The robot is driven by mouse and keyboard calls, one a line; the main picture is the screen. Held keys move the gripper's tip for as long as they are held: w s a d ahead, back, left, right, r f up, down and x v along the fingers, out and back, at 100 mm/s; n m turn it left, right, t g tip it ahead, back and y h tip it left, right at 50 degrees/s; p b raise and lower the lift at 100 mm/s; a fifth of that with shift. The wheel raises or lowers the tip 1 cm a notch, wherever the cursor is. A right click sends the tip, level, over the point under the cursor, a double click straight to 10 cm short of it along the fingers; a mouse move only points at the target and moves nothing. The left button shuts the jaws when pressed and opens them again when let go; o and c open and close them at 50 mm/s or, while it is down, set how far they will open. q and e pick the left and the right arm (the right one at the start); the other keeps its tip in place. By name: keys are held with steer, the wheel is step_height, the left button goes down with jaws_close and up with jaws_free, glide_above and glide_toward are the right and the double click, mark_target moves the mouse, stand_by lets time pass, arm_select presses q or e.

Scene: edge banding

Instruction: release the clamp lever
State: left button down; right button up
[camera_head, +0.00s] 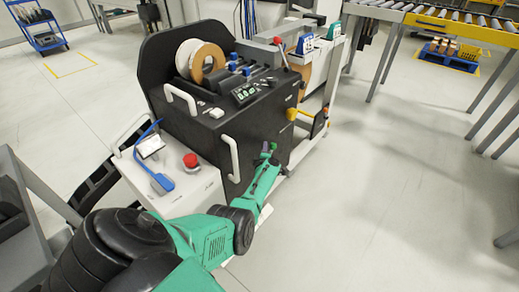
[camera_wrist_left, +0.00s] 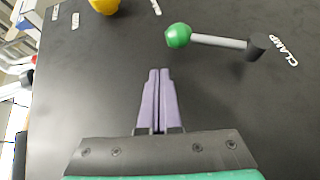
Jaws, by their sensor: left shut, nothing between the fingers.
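The clamp lever (camera_wrist_left: 218,42) shows in the left wrist view on a black machine panel. It has a green ball knob, a grey rod and a black hub, and lies nearly level with the knob at the left. White "CLAMP" lettering is beside the hub. My left gripper (camera_wrist_left: 159,72) is shut and empty, its purple fingertips just below the knob in the picture and apart from it. In the head view my left gripper (camera_head: 268,155) is at the front face of the black machine (camera_head: 225,120). The lever is hard to tell from the gripper there.
A yellow knob (camera_wrist_left: 104,5) is at the top of the left wrist view. In the head view, a yellow handle (camera_head: 298,114) sticks out right of the gripper. A red button (camera_head: 191,161) and white grab handles are on the left. Open floor is at the right.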

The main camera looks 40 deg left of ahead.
arm_select(q)
steer(key=s+d+r+p, duration=0.5)
steer(key=s+p, duration=0.2)
steer(key=shift+d, duration=0.4)
steer(key=shift+f, duration=0.1)
steer(key=shift+s+d, duration=0.1)
